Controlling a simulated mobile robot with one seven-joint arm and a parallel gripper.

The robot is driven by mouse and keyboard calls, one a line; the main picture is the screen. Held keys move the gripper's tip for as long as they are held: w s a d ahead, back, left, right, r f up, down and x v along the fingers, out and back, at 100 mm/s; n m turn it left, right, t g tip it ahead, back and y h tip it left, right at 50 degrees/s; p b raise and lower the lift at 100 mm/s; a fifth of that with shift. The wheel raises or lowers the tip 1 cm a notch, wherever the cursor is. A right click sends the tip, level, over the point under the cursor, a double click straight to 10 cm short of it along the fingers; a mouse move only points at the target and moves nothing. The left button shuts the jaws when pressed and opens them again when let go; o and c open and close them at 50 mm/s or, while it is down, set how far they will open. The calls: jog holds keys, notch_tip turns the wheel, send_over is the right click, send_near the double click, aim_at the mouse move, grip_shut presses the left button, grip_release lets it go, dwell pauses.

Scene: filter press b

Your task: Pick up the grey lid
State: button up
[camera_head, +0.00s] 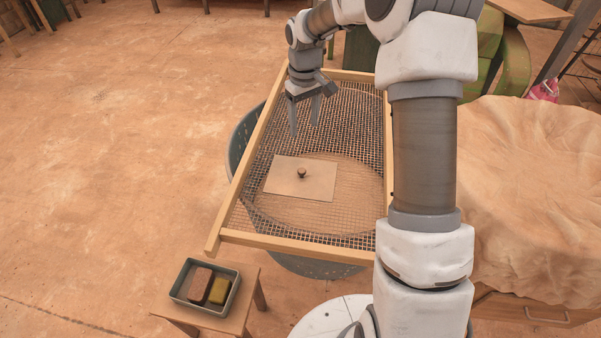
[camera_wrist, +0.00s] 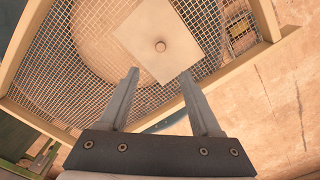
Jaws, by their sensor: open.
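The lid (camera_head: 285,180) is a flat, pale beige-grey rectangular plate with a small round brown knob (camera_head: 301,173) near its middle. It lies flat on the wire mesh of a wood-framed screen. In the wrist view the lid (camera_wrist: 150,30) is at the top centre, with its knob (camera_wrist: 160,46) beyond my fingertips. My gripper (camera_head: 305,115) is open and empty above the mesh, on the far side of the lid in the head view. In the wrist view the two fingers of my gripper (camera_wrist: 160,74) are spread apart, touching nothing visible.
The screen's wooden frame (camera_head: 245,165) rests over a round grey basket (camera_head: 240,135). A small stool (camera_head: 245,280) at the front holds a grey tray (camera_head: 180,296) with a brown block (camera_head: 196,286) and a yellow block (camera_head: 219,291). A cloth-like tan mound (camera_head: 530,180) stands at right. Floor at left is clear.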

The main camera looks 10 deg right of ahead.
send_over(302, 170)
jog(key=f, duration=1.2)
jog(key=shift+s+d+f+b, duration=0.15)
jog(key=shift+s+f+b, duration=0.1)
jog(key=shift+b, duration=0.15)
jog(key=shift+w+a+f, duration=0.1)
jog(key=shift+w+f, duration=0.05)
jog(key=shift+f, duration=1.15)
jog(key=shift+w+a+f, duration=0.1)
jog(key=shift+f, duration=1.2)
grip_shut()
